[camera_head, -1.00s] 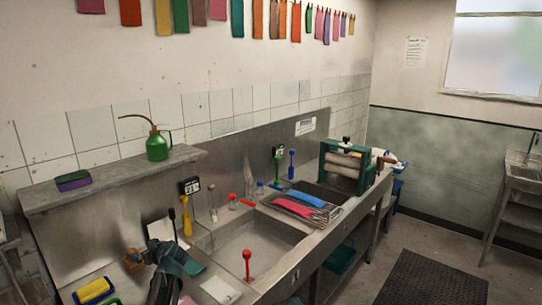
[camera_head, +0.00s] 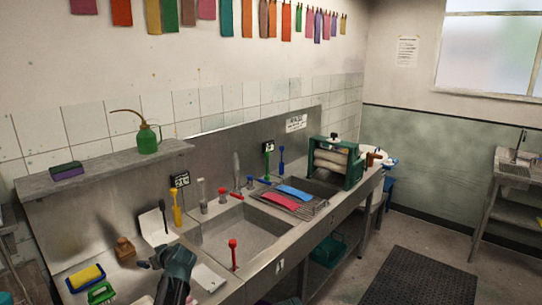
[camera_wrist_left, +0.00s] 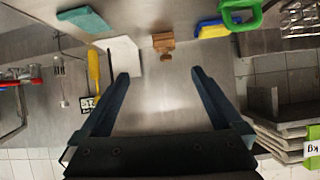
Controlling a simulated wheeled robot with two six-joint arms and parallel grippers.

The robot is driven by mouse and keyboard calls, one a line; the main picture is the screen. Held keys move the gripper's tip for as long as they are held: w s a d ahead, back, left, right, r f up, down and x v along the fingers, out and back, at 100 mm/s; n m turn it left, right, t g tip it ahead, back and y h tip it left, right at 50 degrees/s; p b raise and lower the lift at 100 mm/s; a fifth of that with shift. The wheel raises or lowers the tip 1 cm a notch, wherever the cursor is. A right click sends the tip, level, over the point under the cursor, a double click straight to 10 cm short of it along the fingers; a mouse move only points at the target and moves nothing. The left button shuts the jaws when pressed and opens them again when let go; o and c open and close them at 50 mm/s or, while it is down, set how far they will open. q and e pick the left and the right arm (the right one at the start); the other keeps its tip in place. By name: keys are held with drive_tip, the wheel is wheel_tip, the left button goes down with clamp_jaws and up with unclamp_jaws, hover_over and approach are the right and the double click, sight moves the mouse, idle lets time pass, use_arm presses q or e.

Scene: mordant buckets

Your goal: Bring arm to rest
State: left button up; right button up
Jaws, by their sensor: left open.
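My left gripper (camera_head: 160,262) is low in the head view, above the metal counter (camera_head: 135,278) left of the sink. In the left wrist view its two dark fingers (camera_wrist_left: 160,74) are spread wide with nothing between them. A small wooden block (camera_head: 124,247) stands on the counter beyond the gripper, apart from it; it also shows in the left wrist view (camera_wrist_left: 163,43). My right gripper is in neither view.
A yellow-handled tool (camera_head: 176,210) leans behind. A shelf (camera_head: 110,172) runs above the counter.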

use_arm(q)
drive_tip(key=s+d+f+m, duration=0.1)
drive_tip(key=s+d+f, duration=0.1)
drive_tip(key=d, duration=0.1)
drive_tip(key=s+d+f+g+h+b, duration=0.1)
drive_tip(key=s+d+f, duration=0.1)
drive_tip(key=d, duration=0.1)
drive_tip(key=s+d+f+m+h+b, duration=0.1)
drive_tip(key=d+f, duration=0.1)
drive_tip(key=d, duration=0.1)
drive_tip(key=shift+s+d+f+m+g, duration=0.2)
drive_tip(key=shift+s+d+m+g, duration=0.1)
drive_tip(key=shift+s, duration=0.1)
drive_tip(key=s+d+f+m+g+h+b, duration=0.2)
drive_tip(key=s+d+f+m, duration=0.3)
drive_tip(key=s+d, duration=0.6)
drive_tip(key=s+d+f+m+g+h+b, duration=0.3)
drive_tip(key=s+d+f, duration=0.4)
drive_tip(key=s+d, duration=0.5)
drive_tip(key=shift+s+m+g+h+b, duration=0.35)
drive_tip(key=shift+s+m+g, duration=0.3)
drive_tip(key=shift+m, duration=0.55)
